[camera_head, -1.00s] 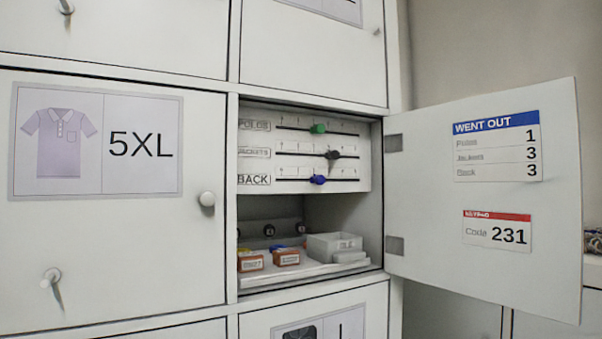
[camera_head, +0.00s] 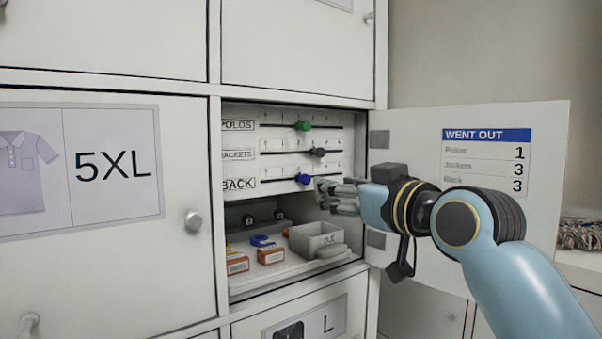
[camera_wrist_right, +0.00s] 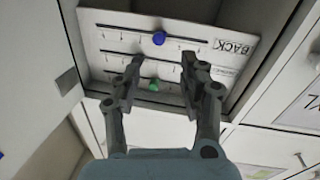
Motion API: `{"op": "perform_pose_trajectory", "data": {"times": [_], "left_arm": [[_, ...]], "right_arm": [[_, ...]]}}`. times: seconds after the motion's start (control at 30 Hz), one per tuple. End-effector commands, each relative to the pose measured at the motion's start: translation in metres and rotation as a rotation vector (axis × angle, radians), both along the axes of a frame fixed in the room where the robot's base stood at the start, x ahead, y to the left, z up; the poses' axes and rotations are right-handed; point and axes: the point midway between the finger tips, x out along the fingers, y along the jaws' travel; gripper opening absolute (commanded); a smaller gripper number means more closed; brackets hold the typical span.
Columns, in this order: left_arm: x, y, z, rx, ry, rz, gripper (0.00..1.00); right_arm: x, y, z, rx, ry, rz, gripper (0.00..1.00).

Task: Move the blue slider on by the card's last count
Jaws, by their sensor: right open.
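The blue slider (camera_head: 303,178) sits on the bottom rail, labelled BACK, of the white panel (camera_head: 290,190) in the open locker. The green slider (camera_head: 303,126) is on the POLOS rail and the grey slider (camera_head: 319,152) on the JACKETS rail. The card (camera_head: 487,162) on the open door reads WENT OUT, with 1, 3 and 3; its last line is Back, 3. My right gripper (camera_head: 320,192) is open, just right of the blue slider. In the right wrist view its fingers (camera_wrist_right: 158,85) point at the panel, with the blue slider (camera_wrist_right: 158,39) beyond the tips. My left gripper is not in view.
The open door (camera_head: 540,150) stands to the right behind my right arm. Below the panel, a shelf holds a grey bin (camera_head: 318,238) and small orange boxes (camera_head: 270,255). A closed 5XL door (camera_head: 130,270) with a knob (camera_head: 193,221) is at the left.

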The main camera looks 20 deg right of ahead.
Motion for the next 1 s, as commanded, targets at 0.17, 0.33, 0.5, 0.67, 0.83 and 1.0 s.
{"op": "perform_pose_trajectory", "data": {"times": [0.17,0.33,0.5,0.67,0.83,1.0], "left_arm": [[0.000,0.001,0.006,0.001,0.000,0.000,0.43],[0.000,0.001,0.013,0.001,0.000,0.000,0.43],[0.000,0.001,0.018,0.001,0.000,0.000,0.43],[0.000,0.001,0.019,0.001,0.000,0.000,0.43],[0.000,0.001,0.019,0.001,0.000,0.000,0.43],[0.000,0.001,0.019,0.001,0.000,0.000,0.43]], "right_arm": [[0.028,0.006,0.001,0.005,0.001,0.000,0.43],[0.062,0.013,0.001,0.003,0.003,0.000,0.43],[0.088,0.019,0.000,0.003,0.002,-0.001,0.43],[0.100,0.022,-0.001,0.002,0.002,-0.001,0.43],[0.102,0.022,-0.002,0.001,0.001,-0.001,0.43],[0.102,0.022,-0.002,0.002,0.002,-0.001,0.36]]}}
